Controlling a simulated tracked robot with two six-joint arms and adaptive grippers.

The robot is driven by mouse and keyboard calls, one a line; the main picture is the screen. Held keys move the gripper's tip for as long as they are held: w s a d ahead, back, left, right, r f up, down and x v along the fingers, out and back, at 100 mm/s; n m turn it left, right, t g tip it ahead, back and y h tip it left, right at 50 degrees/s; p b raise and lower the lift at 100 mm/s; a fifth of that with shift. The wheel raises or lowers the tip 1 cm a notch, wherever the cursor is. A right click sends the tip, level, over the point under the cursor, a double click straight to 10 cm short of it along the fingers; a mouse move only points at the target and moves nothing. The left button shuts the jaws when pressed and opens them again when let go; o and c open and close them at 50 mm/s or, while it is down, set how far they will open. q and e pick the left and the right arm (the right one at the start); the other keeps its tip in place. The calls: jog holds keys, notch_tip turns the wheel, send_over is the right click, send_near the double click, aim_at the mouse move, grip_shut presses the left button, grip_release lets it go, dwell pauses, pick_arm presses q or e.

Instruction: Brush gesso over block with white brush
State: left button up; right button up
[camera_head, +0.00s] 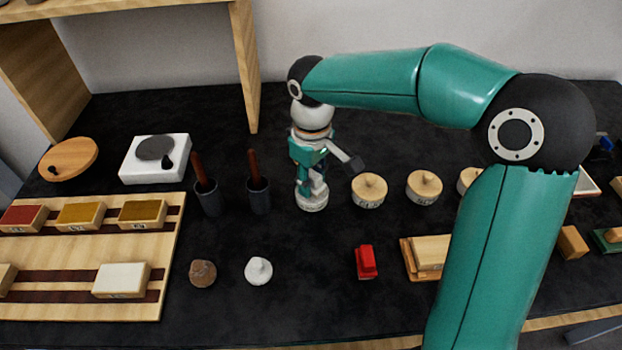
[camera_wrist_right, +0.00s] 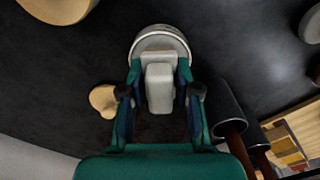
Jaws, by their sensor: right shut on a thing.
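My right gripper (camera_head: 312,182) points down at the middle of the table. In the right wrist view its fingers (camera_wrist_right: 160,98) are shut on a pale, blunt-ended piece (camera_wrist_right: 159,85), which looks like the white brush. A round whitish pot (camera_head: 312,201) is directly below; its rim shows behind the brush in the wrist view (camera_wrist_right: 160,43). I cannot tell whether the brush is inside the pot or above it; its lower end is hidden. A pale block (camera_head: 432,250) lies on a wooden base right of the gripper, partly behind my arm. My left gripper is out of view.
Two dark cups with brown handles (camera_head: 208,197) (camera_head: 259,194) stand left of the pot. Round wooden lidded pieces (camera_head: 369,190) (camera_head: 424,187) stand right. A red object (camera_head: 366,262), white knob (camera_head: 258,270) and brown knob (camera_head: 202,273) are in front. A wooden rack (camera_head: 170,240) holds coloured blocks.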

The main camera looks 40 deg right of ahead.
aim_at(312, 173)
jog(key=shift+f, duration=0.55)
dwell(1.1)
notch_tip(312, 173, up, 7)
jog(key=p, duration=0.5)
jog(key=shift+r+p, duration=0.1)
jog(key=shift+p, duration=0.3)
dwell(0.7)
